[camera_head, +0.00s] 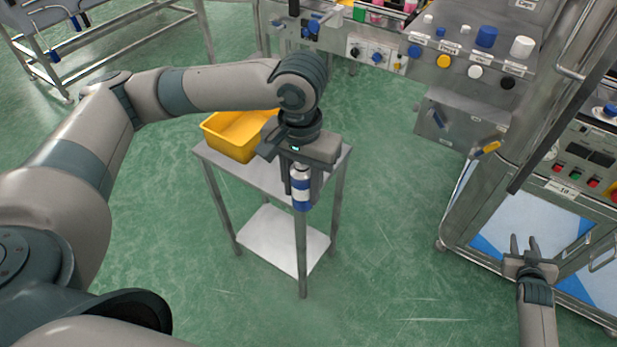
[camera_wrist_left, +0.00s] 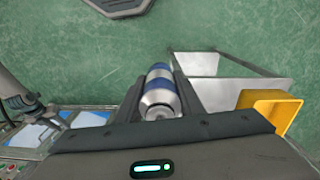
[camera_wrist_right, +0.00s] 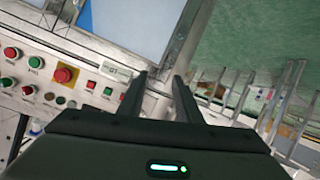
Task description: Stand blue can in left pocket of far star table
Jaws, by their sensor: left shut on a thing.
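The blue can (camera_head: 301,190) has blue and silver bands and hangs upright below my left gripper (camera_head: 301,176) in the head view. The left gripper is shut on it, and the can shows between the fingers in the left wrist view (camera_wrist_left: 159,92). It is held in front of the small steel side table, apart from the floor. My right gripper (camera_head: 525,246) is open and empty, low at the right by the machine frame; its spread fingers also show in the right wrist view (camera_wrist_right: 163,92). I cannot make out the star table in these views.
A yellow bin (camera_head: 226,140) stands on the small steel table (camera_head: 262,178), which has a lower shelf (camera_head: 270,241). A machine with knobs and buttons (camera_head: 585,150) stands at right. A control panel (camera_head: 470,60) is at the back. Green floor is open between.

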